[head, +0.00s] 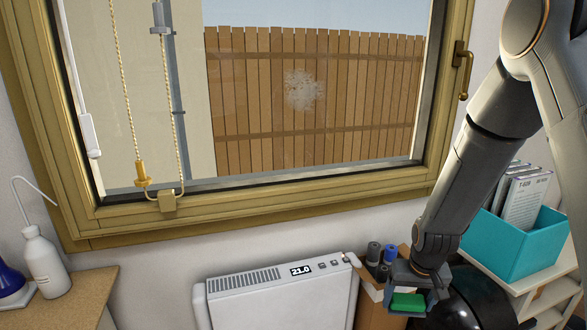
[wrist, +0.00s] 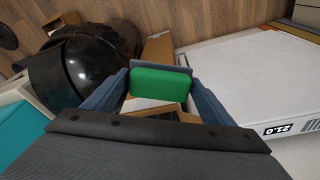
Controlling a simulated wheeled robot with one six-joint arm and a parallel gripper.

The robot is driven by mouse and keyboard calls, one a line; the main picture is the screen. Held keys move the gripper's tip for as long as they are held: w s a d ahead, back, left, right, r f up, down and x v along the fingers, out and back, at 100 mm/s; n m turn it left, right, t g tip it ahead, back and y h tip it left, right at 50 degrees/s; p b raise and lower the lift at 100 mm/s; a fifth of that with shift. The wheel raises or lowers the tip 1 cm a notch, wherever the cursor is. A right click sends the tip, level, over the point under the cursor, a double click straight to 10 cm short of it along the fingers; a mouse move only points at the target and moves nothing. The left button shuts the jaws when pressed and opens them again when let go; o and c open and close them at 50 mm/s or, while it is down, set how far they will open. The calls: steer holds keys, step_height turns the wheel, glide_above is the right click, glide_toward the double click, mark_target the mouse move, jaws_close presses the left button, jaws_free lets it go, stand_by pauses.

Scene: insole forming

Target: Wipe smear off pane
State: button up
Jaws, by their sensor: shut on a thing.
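The window pane (head: 240,100) fills the upper middle of the head view, and a wooden fence shows through it. A whitish speckled smear (head: 304,90) sits right of the pane's middle. My gripper (head: 407,300) is low at the right in the head view, below the window and apart from the pane. It is shut on a green block-shaped pad (head: 407,302) with a grey backing. In the wrist view the green pad (wrist: 158,83) is held between the two blue fingers.
A white heater (head: 280,295) with a "21.0" display stands below the window. A cardboard box (head: 372,312) with dark rolls is beside my gripper. A teal bin (head: 520,245) is at right. A white bottle (head: 46,265) stands on the left table. Cords (head: 130,90) hang before the pane's left side.

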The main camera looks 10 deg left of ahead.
steer(key=w+a+r+n+t+y+p, duration=0.15)
steer(key=w+a+r+t, duration=0.35)
steer(key=a+r, duration=0.55)
steer(key=n+t+y+p, duration=0.4)
steer(key=t+y+p, duration=0.2)
steer(key=t+y, duration=0.2)
glide_toward(286, 99)
steer(key=shift+h, duration=0.25)
steer(key=shift+x, duration=2.2)
steer(key=shift+b+x, duration=0.35)
steer(key=shift+x, duration=0.55)
steer(key=shift+s+a+r, duration=0.1)
